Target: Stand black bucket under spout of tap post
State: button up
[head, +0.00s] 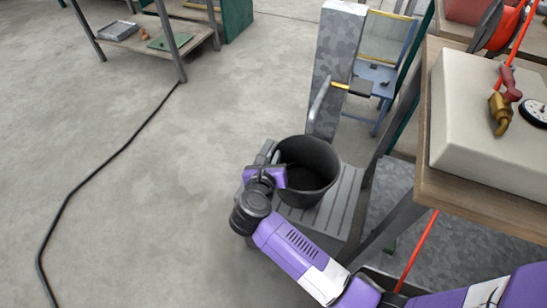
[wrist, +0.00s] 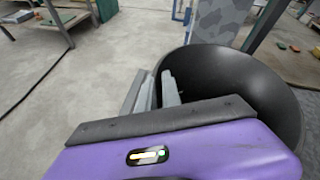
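The black bucket (head: 322,158) is upright at the slatted grey platform (head: 342,205), in front of the tap post (head: 335,70). I cannot tell whether its base rests fully on the slats. The post's grey spout (head: 318,106) bends down, and its tip appears just over the bucket's back rim. My gripper (head: 277,160) is at the bucket's left rim. In the wrist view, the fingers of my gripper (wrist: 158,90) straddle the wall of the bucket (wrist: 240,80), one outside and one inside, closed closely on it. The visible inside of the bucket looks empty.
A wooden workbench (head: 435,185) with a beige block and brass valve stands at the right. A blue chair (head: 377,75) is behind the post. A black cable (head: 95,165) lies on the floor at the left. A low shelf (head: 150,38) stands at the back left. The left floor is mostly clear.

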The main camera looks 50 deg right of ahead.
jog(key=o, duration=0.4)
jog(key=shift+o, duration=0.2)
jog(key=p+v, duration=0.1)
jog(key=v, duration=1.1)
jog(key=shift+p, duration=0.3)
jog(key=shift+s, duration=0.1)
